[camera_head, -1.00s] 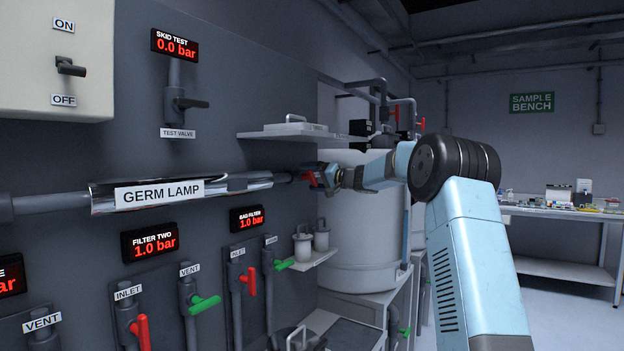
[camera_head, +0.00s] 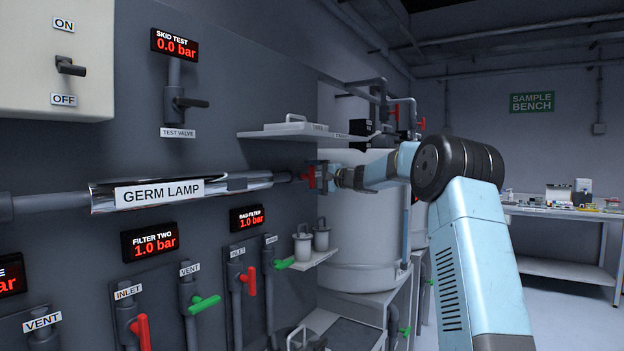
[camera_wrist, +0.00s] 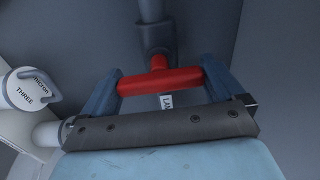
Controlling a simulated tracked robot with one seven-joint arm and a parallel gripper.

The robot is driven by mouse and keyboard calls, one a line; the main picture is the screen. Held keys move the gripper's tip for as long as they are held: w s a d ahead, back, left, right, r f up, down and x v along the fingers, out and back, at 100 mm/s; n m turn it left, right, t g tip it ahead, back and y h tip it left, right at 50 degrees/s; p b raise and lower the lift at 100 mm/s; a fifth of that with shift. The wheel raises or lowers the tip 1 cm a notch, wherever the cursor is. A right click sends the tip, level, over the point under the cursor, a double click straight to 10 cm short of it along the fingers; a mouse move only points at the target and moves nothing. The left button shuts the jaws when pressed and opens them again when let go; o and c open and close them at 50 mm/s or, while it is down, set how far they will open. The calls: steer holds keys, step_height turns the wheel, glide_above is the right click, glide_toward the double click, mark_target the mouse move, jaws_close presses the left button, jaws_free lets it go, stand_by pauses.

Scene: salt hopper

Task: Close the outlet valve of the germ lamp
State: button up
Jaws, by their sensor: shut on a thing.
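The germ lamp (camera_head: 160,194) is a shiny horizontal tube with a white label on the dark panel. At the right end of its pipe is the outlet valve's red handle (camera_head: 309,176), which looks upright and crosswise to the pipe. My gripper (camera_head: 322,178) is at this handle. In the wrist view, the red handle (camera_wrist: 160,80) is a bar lying across the grey pipe, with my gripper's blue fingers (camera_wrist: 162,88) at its two ends, shut on it. A small label below the bar is partly hidden and only partly readable.
A shelf (camera_head: 300,134) juts out above the valve. A small shelf (camera_head: 306,259) with filter housings is below. A large white tank (camera_head: 362,240) stands behind my arm. Red and green valve handles (camera_head: 205,304) line the lower panel.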

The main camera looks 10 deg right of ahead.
steer(key=shift+w+d, duration=0.1)
steer(key=shift+d, duration=0.1)
steer(key=o, duration=0.7)
steer(key=shift+f, duration=0.15)
steer(key=shift+c, duration=0.2)
steer(key=v, duration=1.3)
steer(key=shift+s+d, duration=0.25)
steer(key=shift+a, duration=0.1)
